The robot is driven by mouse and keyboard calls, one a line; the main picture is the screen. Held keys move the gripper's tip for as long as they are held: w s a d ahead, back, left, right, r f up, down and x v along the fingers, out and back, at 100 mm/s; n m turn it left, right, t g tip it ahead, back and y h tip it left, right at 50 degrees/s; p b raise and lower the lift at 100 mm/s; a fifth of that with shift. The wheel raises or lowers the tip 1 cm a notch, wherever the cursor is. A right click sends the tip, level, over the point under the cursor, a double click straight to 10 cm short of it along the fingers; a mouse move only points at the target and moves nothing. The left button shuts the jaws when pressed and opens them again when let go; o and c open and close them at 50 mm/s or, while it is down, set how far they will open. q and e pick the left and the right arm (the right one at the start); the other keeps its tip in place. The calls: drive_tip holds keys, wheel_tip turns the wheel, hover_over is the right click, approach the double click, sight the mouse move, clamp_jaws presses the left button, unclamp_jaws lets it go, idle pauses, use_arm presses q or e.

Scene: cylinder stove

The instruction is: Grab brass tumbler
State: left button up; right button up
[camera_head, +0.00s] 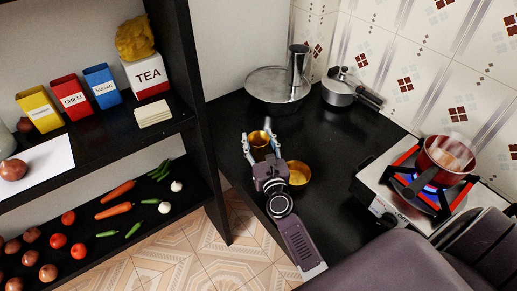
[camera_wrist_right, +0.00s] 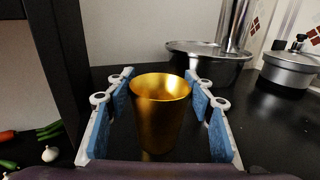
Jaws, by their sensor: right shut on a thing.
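The brass tumbler (camera_head: 259,140) is a gold cup, upright above the black counter between the fingers of my right gripper (camera_head: 262,146). In the right wrist view the tumbler (camera_wrist_right: 161,112) fills the middle, its open rim up. The blue-padded fingers of the right gripper (camera_wrist_right: 163,118) stand on both sides of it, and the gripper is shut on it. The tumbler's lower end is partly hidden by the gripper body. My left gripper is in neither view.
A brass bowl (camera_head: 302,170) is right beside my right gripper. A large metal pan (camera_head: 268,92) and lidded pot (camera_head: 339,92) stand at the back. A red saucepan (camera_head: 440,158) sits on the lit stove (camera_head: 370,190). A dark shelf (camera_head: 195,100) stands left.

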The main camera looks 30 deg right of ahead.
drive_tip(key=shift+r, duration=0.2)
drive_tip(key=shift+c, duration=0.2)
drive_tip(key=shift+r+p, duration=0.6)
drive_tip(key=shift+p, duration=0.1)
wheel_tip(320, 180, up, 18)
drive_tip(key=p, duration=1.7)
drive_tip(key=shift+r, duration=0.25)
